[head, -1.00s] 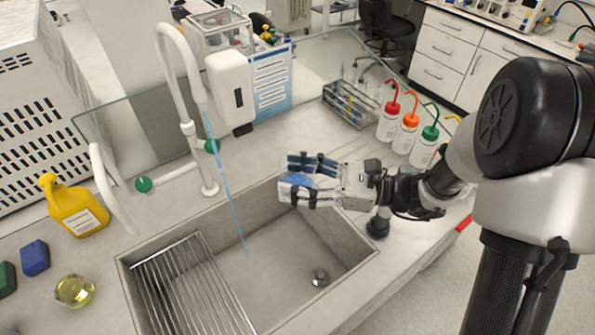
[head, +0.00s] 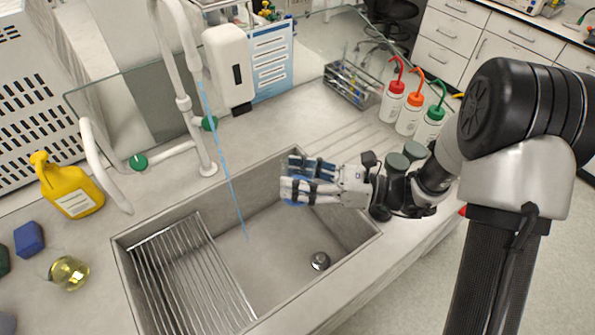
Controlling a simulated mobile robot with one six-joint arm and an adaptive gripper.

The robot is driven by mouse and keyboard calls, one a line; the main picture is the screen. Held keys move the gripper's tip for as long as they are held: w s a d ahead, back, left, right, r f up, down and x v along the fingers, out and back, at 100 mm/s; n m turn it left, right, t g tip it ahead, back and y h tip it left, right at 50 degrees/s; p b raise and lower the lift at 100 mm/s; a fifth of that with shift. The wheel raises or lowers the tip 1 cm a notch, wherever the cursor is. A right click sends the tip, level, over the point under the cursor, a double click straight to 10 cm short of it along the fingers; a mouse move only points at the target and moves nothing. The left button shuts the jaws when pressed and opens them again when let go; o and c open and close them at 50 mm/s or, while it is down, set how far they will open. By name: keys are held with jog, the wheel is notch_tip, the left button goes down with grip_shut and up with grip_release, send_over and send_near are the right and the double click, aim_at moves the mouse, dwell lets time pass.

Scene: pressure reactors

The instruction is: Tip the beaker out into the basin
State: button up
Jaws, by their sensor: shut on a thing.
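My gripper (head: 303,179) is over the right back part of the basin (head: 270,262), above its floor. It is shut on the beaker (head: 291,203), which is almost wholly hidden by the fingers. Only a little blue shows at the fingers' edges, so I cannot tell its tilt or how full it is. No liquid is seen leaving it. The basin is a grey sink with a drain (head: 320,261) at the right and a wire rack (head: 190,270) across its left part.
A white tap (head: 184,100) stands behind the basin, with a thin blue stream (head: 224,165) falling into it. A yellow bottle (head: 68,190) and a yellow-liquid flask (head: 69,273) stand left. Wash bottles (head: 409,114) and a tube rack (head: 351,84) are behind my arm.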

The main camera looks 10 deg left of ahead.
aim_at(294, 205)
jog(key=shift+w+f+m+b, duration=0.1)
jog(key=shift+f+m+b, duration=0.6)
jog(key=shift+f, duration=0.9)
jog(key=shift+f+m+b, duration=0.5)
jog(key=shift+f+b, duration=0.3)
jog(key=shift+f, duration=0.75)
jog(key=shift+s+d+r+m+p, duration=0.1)
jog(key=shift+s+m+p, duration=0.55)
jog(key=shift+m+p, duration=1.75)
jog(key=shift+s+a+r+m+p, duration=0.1)
jog(key=shift+s+m+p, duration=0.6)
jog(key=shift+m+p, duration=1.75)
jog(key=shift+s+d+r+m+p, duration=0.1)
jog(key=shift+s+m+p, duration=0.9)
jog(key=shift+m, duration=2.45)
jog(key=shift+w+p, duration=0.35)
jog(key=shift+f, duration=0.1)
